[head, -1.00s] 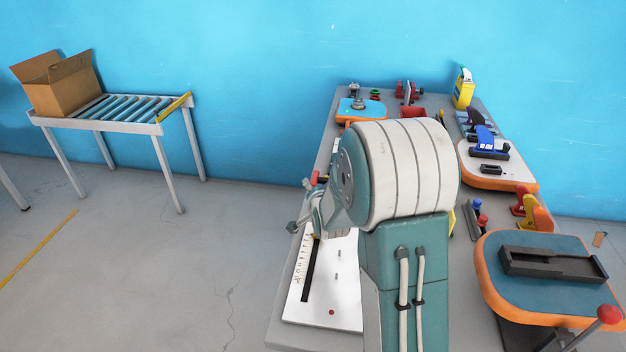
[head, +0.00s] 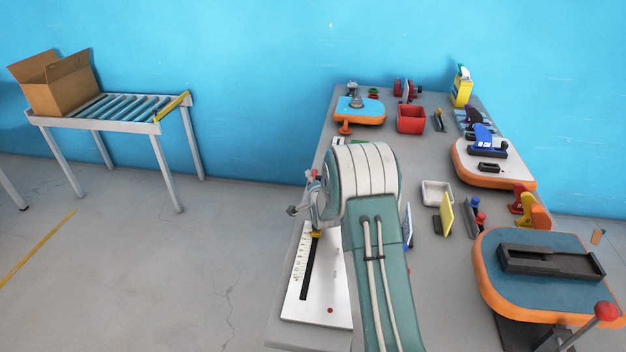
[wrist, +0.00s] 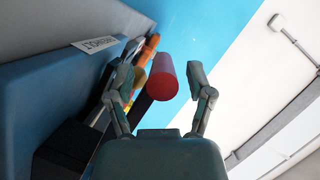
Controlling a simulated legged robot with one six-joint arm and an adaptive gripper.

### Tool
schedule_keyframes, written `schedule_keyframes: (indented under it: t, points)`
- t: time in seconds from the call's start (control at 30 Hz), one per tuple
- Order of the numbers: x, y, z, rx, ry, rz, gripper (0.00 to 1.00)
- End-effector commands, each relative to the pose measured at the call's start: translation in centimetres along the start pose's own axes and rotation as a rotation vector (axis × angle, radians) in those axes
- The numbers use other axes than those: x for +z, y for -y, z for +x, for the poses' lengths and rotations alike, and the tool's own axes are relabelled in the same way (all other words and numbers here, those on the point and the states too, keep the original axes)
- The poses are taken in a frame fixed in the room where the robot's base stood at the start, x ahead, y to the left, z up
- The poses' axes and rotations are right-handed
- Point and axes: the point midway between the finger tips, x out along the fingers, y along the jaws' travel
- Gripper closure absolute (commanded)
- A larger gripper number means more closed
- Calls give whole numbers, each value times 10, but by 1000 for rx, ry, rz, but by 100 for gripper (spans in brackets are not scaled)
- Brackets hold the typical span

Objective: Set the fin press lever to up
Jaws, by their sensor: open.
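In the wrist view a red cylindrical handle (wrist: 162,78) shows between the two fingers of my gripper (wrist: 160,76). The fingers are open, one on each side of it, with gaps showing; I cannot tell how deep it sits between them. A small red part (head: 314,174) shows beside my gripper in the head view, where my arm hides most of that spot. At the front right, a lever with a red ball knob (head: 606,311) stands by the orange-edged blue board (head: 510,292). I cannot tell for sure which is the fin press lever.
A white scale plate (head: 320,308) with a dark slot lies at the bench's left edge. The grey bench (head: 440,275) also holds a red bin (head: 411,119), a white tray (head: 437,192) and a yellow plate (head: 447,214). A labelled dark blue body (wrist: 45,95) is close on the wrist view's left.

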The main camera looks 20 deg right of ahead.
Motion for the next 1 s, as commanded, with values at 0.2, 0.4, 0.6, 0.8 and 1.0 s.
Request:
schedule_keyframes:
  t: [0.2,0.4,0.6,0.8,1.0]
  points:
    - [0,0,13,0,1,0,32]
    - [0,0,14,0,1,0,32]
    - [0,0,14,0,0,0,100]
    - [0,0,14,1,0,0,100]
    - [-4,6,12,-12,-2,26,100]
